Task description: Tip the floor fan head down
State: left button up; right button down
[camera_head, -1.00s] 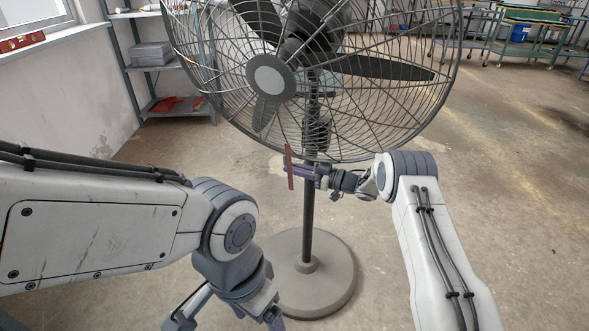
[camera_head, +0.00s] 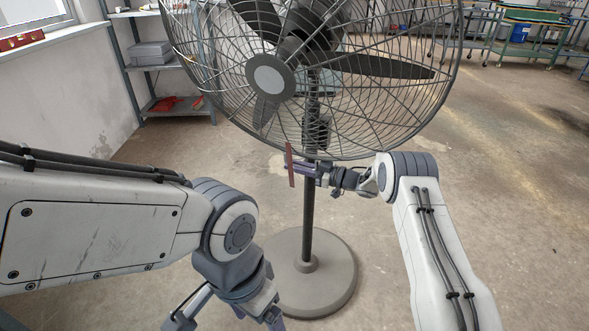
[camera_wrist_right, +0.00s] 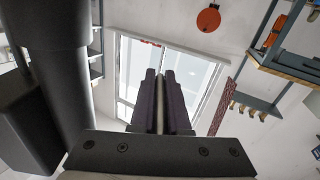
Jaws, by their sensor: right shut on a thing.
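The floor fan's large round wire cage (camera_head: 390,130) fills the top middle of the head view, above a dark pole (camera_head: 308,215) and round grey base (camera_head: 318,290). The head appears to stand roughly upright. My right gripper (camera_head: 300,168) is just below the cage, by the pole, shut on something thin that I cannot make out. A reddish-brown strip (camera_head: 289,165) shows upright at its fingertips. In the right wrist view its fingers (camera_wrist_right: 160,100) are almost together, with the dark pole (camera_wrist_right: 60,85) at left. My left gripper (camera_head: 270,317) hangs low in front; its tips are cut off.
Grey shelves (camera_head: 168,68) with a box stand at the back left beside the wall. Green-topped worktables (camera_head: 520,48) stand at the back right. The concrete floor (camera_head: 510,190) right of the fan is clear.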

pick_arm(q)
notch_tip(320, 180, down, 4)
jog(key=b, duration=0.2)
jog(key=shift+r+b, duration=0.2)
jog(key=shift+b, duration=0.1)
pick_arm(e)
jog(key=shift+w+d+f+n, duration=0.25)
jog(key=shift+w+d+n, duration=0.1)
jog(key=shift+w, duration=0.3)
jog(key=shift+w+d+f+n, duration=0.2)
jog(key=shift+w+d+n, duration=0.1)
jog(key=shift+w, duration=0.3)
jog(key=c, duration=0.9)
grip_release()
pick_arm(q)
notch_tip(320, 180, up, 2)
jog(key=shift+p, duration=1)
pick_arm(e)
jog(key=v, duration=1)
jog(key=shift+d, duration=0.2)
jog(key=shift+s+r, duration=0.1)
